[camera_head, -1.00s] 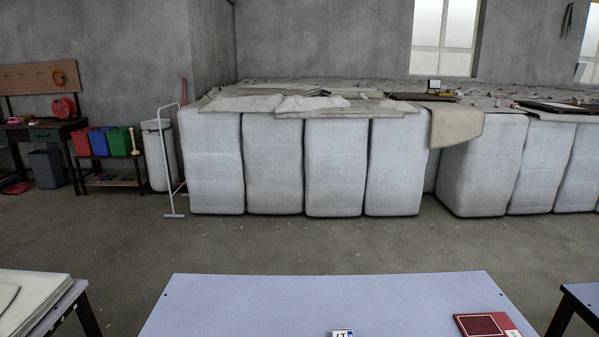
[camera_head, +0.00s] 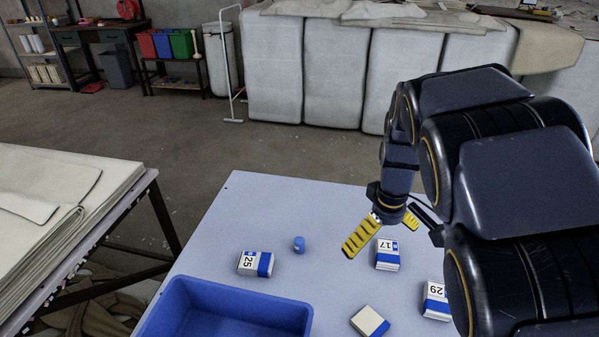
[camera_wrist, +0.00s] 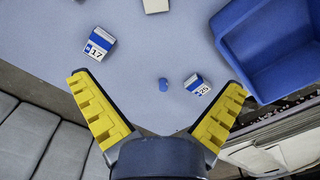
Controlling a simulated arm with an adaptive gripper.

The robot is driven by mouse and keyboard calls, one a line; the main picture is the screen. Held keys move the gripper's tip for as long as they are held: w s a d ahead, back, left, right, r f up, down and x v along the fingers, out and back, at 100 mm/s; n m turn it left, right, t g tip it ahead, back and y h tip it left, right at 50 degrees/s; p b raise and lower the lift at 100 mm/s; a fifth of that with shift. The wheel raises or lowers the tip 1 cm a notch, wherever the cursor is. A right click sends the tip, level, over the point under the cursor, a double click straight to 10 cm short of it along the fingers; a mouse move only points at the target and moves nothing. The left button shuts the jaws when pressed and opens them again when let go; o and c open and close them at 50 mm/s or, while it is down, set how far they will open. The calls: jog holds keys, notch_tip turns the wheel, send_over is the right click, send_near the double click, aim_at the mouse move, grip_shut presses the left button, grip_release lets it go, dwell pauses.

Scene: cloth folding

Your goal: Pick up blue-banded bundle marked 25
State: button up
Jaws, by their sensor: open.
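The blue-banded bundle marked 25 (camera_head: 248,262) is a small white block with a blue band, lying on the pale blue table left of centre in the head view. It also shows in the wrist view (camera_wrist: 194,87), nearer the right finger, apart from it. My gripper (camera_head: 381,230) is open and empty above the table, to the right of this bundle in the head view. Its yellow ridged fingers spread wide in the wrist view (camera_wrist: 160,108). A similar bundle marked 17 (camera_head: 387,256) lies close to my gripper in the head view.
A small blue cylinder (camera_head: 299,244) stands beside bundle 25. A blue bin (camera_head: 168,318) sits at the table's front left. Stacked cloth (camera_head: 60,190) is on a left-hand table.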

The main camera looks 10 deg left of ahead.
jog(key=w+a+f+n, duration=0.3)
jog(key=w+a+f, duration=0.2)
jog(key=w, duration=0.1)
jog(key=n+y, duration=0.5)
jog(key=n, duration=0.4)
send_over(257, 260)
jog(key=d, duration=0.2)
notch_tip(257, 260, down, 14)
jog(key=shift+a+f, duration=0.1)
jog(key=shift+a+f+g, duration=0.3)
jog(key=shift+a+f, duration=0.05)
jog(key=shift+f, duration=0.45)
jog(key=x, duration=0.5)
jog(key=shift+d+f, duration=0.25)
jog(key=shift+f, duration=0.25)
jog(key=c, duration=1.2)
